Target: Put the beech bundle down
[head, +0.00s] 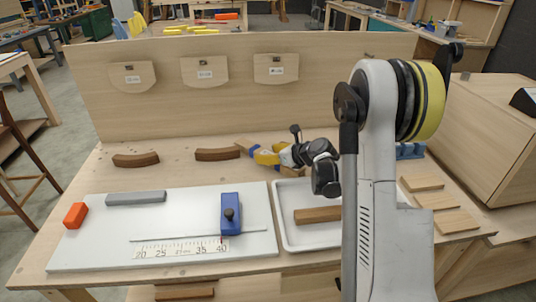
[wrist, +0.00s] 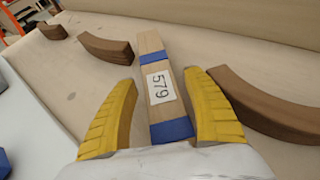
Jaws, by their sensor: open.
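The beech bundle (wrist: 152,45) is a pale wood bar with two blue bands and a white label reading 579. In the wrist view it lies lengthwise between the two yellow fingers of my gripper (wrist: 162,106), with a gap visible on its right side. My gripper is open around its near end. In the head view the bundle's far end (head: 243,144) shows past my gripper (head: 262,154), over the back of the workbench. The bundle appears to rest on the bench top. My fingers hide part of it in the head view.
Dark curved wood pieces (head: 219,154) (head: 136,160) stand left of the bundle; another (wrist: 265,105) is close to its right. A white board (head: 95,225) with a blue stop (head: 231,212) and a white tray (head: 283,230) lie in front. An upright panel (head: 340,85) stands behind.

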